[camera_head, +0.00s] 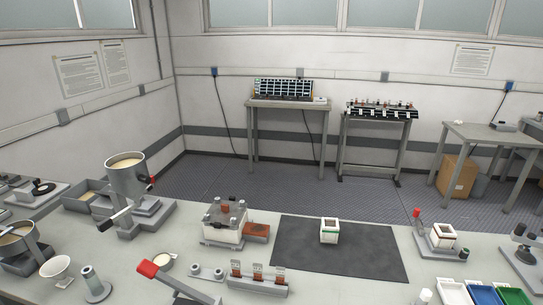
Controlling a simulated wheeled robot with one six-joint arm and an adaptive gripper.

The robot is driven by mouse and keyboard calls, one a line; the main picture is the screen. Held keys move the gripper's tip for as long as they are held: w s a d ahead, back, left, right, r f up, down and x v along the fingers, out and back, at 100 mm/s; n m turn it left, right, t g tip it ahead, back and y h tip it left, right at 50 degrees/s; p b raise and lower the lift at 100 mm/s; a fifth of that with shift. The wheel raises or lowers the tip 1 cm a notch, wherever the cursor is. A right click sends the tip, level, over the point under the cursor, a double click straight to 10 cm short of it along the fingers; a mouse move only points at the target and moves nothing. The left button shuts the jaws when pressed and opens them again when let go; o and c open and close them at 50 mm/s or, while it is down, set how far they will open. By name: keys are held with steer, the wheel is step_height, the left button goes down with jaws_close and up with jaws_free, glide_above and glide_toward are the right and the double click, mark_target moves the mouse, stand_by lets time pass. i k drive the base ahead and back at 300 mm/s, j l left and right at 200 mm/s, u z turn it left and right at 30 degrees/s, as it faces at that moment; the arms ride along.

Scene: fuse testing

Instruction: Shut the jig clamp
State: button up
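The likely jig clamp is a grey fixture (424,245) on the right of the bench, with a red-tipped lever (417,213) standing up at its left side. A white block with a brown top (443,236) sits in this fixture. The lever is raised and does not lie over the block. A second red-ended lever (148,268) slants up on a grey device at the front left; the frame cuts off its lower part. A similar white block (329,231) stands on the dark mat. My gripper is not in view.
The dark mat (360,262) has free room around its block. A white unit with brown parts (224,222) stands left of it, and a row of brown-topped pieces (258,278) in front. Blue (484,294) and green (514,296) trays lie at the front right.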

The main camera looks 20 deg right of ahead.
mark_target(416, 212)
steer(key=l+z, duration=0.1)
steer(key=z, duration=0.8)
steer(key=i+z, duration=0.15)
steer(key=z, duration=0.3)
steer(key=l, duration=0.1)
